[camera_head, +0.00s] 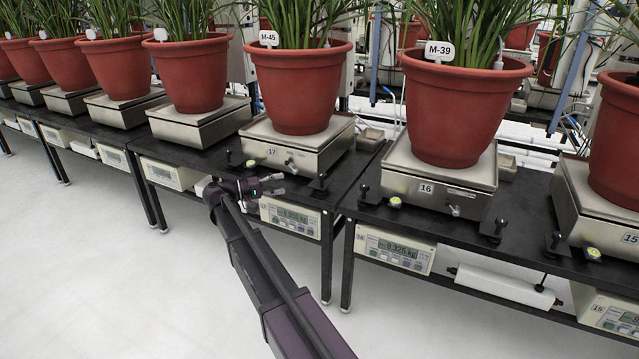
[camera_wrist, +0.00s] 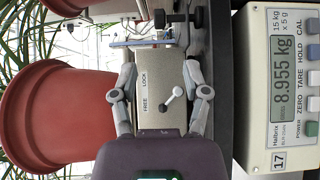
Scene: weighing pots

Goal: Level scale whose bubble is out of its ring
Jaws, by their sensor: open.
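Scale 17 (camera_head: 323,152) is a steel platform on the black table, bearing the red pot (camera_head: 305,85) tagged M-45. A small yellow-green bubble level (camera_head: 250,163) sits at its front left corner; the bubble's place in its ring is too small to tell. A black foot (camera_head: 318,182) stands at its front right corner. My gripper (camera_head: 272,184) is in front of the scale near its left end. In the wrist view my gripper (camera_wrist: 164,82) is open, its fingers apart either side of the scale's front, with a FREE/LOCK lever (camera_wrist: 172,98) between them, touching nothing I can make out.
Scale 17's display (camera_wrist: 285,80) reads 8.955 kg. Scale 16 (camera_head: 440,180), under pot M-39 (camera_head: 452,105), stands to the right; its display (camera_head: 395,248) reads about 9.325 kg. Scale 15 (camera_head: 600,205) is at the far right. More potted scales line the left. The floor in front is clear.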

